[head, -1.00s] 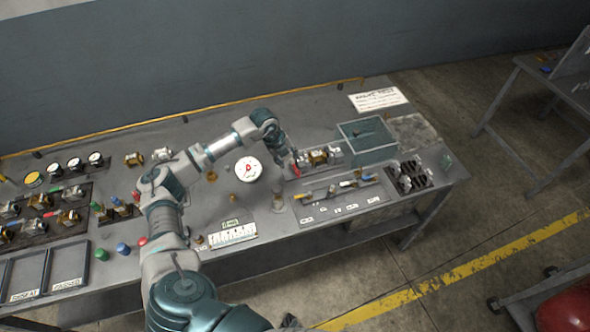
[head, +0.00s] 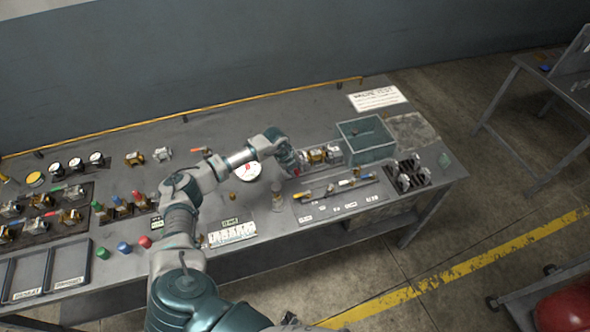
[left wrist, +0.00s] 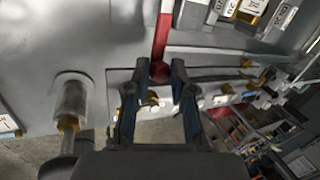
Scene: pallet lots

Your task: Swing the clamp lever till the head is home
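The clamp fixture (head: 334,156) stands on the bench, with a brass-and-silver valve (head: 317,155) in it. Its red lever (left wrist: 163,35) ends in a red ball knob (left wrist: 160,72) in the left wrist view. In the head view only a little red shows beside my gripper. My left gripper (head: 294,170) is at the lever's end. In the left wrist view its two fingers (left wrist: 155,78) are apart, with the knob between or just beyond the tips; contact cannot be told. The clamp head's seating is too small to tell. My right gripper is not seen.
A clear bin (head: 368,152) stands right of the fixture. Valve racks fill the bench's left side.

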